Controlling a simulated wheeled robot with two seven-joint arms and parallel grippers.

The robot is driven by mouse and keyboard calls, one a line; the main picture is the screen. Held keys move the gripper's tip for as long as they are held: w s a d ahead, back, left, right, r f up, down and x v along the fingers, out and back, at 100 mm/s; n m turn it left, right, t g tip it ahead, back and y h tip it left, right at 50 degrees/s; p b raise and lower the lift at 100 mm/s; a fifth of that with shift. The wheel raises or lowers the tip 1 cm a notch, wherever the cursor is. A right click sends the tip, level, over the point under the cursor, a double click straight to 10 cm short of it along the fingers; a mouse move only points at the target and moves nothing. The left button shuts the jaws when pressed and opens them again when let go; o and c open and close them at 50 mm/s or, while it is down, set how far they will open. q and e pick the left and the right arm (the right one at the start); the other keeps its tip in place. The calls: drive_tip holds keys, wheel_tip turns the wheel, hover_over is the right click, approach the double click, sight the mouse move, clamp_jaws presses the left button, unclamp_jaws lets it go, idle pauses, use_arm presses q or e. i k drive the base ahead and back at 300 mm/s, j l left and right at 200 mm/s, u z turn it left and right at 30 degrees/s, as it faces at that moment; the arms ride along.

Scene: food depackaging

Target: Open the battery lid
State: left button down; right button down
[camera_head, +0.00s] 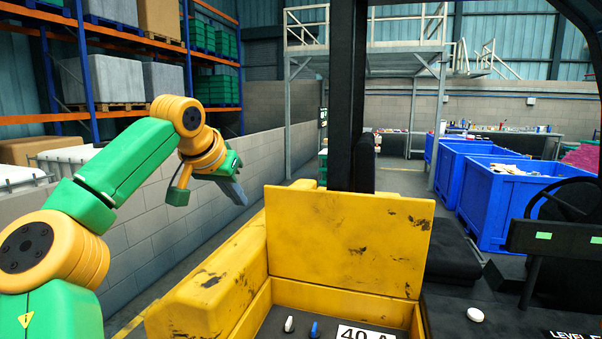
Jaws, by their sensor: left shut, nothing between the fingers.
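The battery lid (345,236) is a scuffed yellow panel. It stands upright at the back of a yellow-walled compartment (345,300), whose inside is open to view. In the compartment are a white knob (289,324), a blue knob (314,329) and a label reading "40 A" (366,333). My left gripper (239,194) is shut and empty. It hangs in the air to the left of the lid's upper left corner, apart from it in the picture. My right gripper is not in view.
A black post (348,100) rises behind the lid. A steering wheel (567,212) and a black seat part (450,255) are at right. A grey block wall (150,225) runs along the left. Blue bins (495,205) stand farther back at right.

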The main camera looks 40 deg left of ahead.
sight(378, 243)
drive_tip(key=i+j, duration=0.35)
drive_tip(key=i, duration=0.15)
drive_tip(key=i+j, duration=0.35)
drive_tip(key=i, duration=0.15)
